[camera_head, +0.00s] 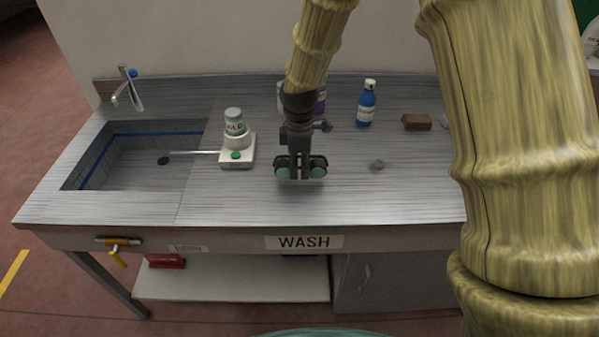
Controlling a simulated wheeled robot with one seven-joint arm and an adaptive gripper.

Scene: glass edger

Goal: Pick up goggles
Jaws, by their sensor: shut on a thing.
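The goggles (317,172) have dark frames and round green lenses. The gripper's fingers hide the middle of the goggles.
A sink basin (140,155) and faucet (126,88) are at left. A white device with a labelled jar (235,125) stands left of my gripper.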

